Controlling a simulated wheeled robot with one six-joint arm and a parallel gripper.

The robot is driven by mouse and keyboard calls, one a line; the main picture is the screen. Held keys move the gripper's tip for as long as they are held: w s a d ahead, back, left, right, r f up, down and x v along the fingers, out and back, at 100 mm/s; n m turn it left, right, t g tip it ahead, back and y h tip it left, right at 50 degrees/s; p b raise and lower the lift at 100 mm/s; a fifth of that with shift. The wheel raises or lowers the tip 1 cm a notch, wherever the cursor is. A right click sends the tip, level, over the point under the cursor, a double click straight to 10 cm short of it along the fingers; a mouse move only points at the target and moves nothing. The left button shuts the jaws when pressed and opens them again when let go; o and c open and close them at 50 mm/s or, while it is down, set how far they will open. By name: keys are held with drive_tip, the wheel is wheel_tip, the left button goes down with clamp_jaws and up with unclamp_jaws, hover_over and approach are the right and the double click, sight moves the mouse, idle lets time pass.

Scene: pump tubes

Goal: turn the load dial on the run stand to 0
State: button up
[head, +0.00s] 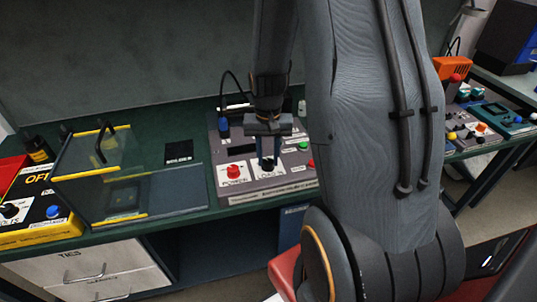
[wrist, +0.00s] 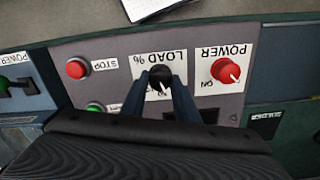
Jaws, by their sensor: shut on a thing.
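The run stand (head: 238,138) is a grey panel on the green bench in the head view. Its black load dial (wrist: 160,80) has a white pointer and sits under the label "LOAD %" in the wrist view, where the picture is upside down. My gripper (head: 267,163) reaches down onto the dial, and its two blue-grey fingers (wrist: 170,93) are shut on the dial's sides. The pointer aims toward the bottom of the wrist view, slightly right. The scale marks around the dial are mostly hidden by the fingers, so I cannot read the value.
The red power knob (wrist: 226,71) sits close beside the dial. A red stop button (wrist: 77,68) and a green button (wrist: 95,107) are on its other side. A clear yellow-edged guard (head: 100,170) stands left on the bench.

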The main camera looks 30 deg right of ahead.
sight(267, 161)
drive_tip(key=n+p, duration=0.1)
drive_tip(key=n, duration=0.4)
drive_tip(key=shift+w, duration=0.1)
idle(0.7)
drive_tip(key=o, duration=1.1)
drive_tip(key=shift+c, duration=0.2)
drive_tip(key=shift+r+b, duration=0.65)
drive_tip(key=shift+r, duration=3.3)
drive_tip(key=shift+a, duration=0.1)
drive_tip(key=s+a+b, duration=0.1)
drive_tip(key=s+a, duration=0.3)
drive_tip(key=a, duration=0.2)
drive_tip(key=s+a+n+t+b, duration=0.1)
drive_tip(key=s+a, duration=0.2)
drive_tip(key=a, duration=0.3)
drive_tip(key=shift+s+a+r, duration=0.3)
drive_tip(key=shift+s+r, duration=0.05)
drive_tip(key=shift+s, duration=0.05)
